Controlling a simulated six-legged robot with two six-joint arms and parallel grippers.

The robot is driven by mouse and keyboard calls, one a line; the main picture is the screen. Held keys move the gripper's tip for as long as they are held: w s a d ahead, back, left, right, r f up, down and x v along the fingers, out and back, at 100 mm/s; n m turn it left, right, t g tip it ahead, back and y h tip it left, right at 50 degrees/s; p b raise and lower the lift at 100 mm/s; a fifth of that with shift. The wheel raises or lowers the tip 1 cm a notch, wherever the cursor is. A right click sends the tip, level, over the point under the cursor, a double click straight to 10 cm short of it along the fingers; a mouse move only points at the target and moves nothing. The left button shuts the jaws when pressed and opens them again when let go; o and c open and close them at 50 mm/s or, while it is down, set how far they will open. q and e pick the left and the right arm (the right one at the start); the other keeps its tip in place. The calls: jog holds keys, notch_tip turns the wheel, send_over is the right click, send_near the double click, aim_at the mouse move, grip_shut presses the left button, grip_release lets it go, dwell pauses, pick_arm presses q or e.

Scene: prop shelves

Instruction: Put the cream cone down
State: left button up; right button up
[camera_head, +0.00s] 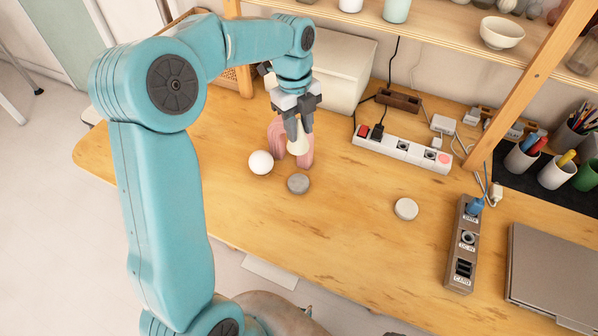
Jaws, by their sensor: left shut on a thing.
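The cream cone (298,146) is between the fingers of my left gripper (298,130), which is shut on it. The gripper points down above the wooden table (350,225). I cannot tell whether the cone's lower end touches the table. My right gripper is not in view.
A white ball (261,162) and a grey disc (298,183) lie close in front of the gripper. A pale disc (406,209) lies further right. A white power strip (402,150), a grey socket strip (463,245) and a laptop (555,275) are right. The front middle is clear.

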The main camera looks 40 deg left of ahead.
pick_arm(q)
notch_tip(320, 180, down, 15)
jog(key=shift+f+p, duration=0.1)
jog(key=shift+p, duration=0.4)
jog(key=shift+f, duration=0.15)
jog(key=o, duration=1)
jog(key=shift+r, duration=0.2)
jog(key=r, duration=0.4)
jog(key=a+r+b, duration=0.1)
jog(key=r, duration=0.7)
jog(key=shift+w+a, duration=0.15)
jog(key=shift+a, duration=0.05)
jog(key=shift+r, duration=0.1)
